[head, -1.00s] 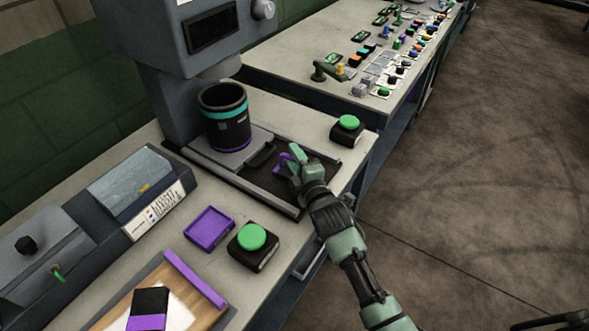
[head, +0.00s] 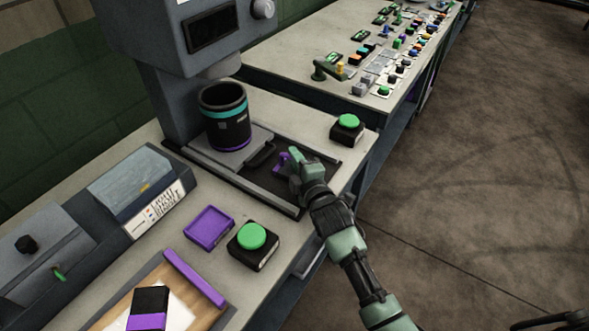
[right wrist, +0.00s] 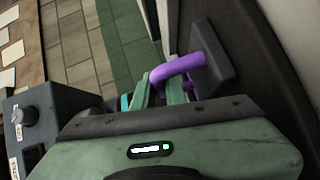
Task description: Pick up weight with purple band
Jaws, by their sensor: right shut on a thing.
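A black block with a purple band (head: 148,308) lies on white material on a wooden board at the lower left in the head view. My right gripper (head: 292,161) is well away from it, over the dark tray of the press. In the right wrist view my right gripper (right wrist: 163,92) is shut on a bent purple handle (right wrist: 180,68) fixed to a dark block. The handle also shows in the head view (head: 280,160), partly hidden by the fingers. My left gripper is not in view.
A black cylinder with teal and purple bands (head: 226,118) stands on the press plate. Green-topped buttons (head: 252,237) (head: 347,127) sit either side of the dark tray (head: 262,182). A purple square tray (head: 209,228) and a purple bar (head: 194,278) lie nearer the block.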

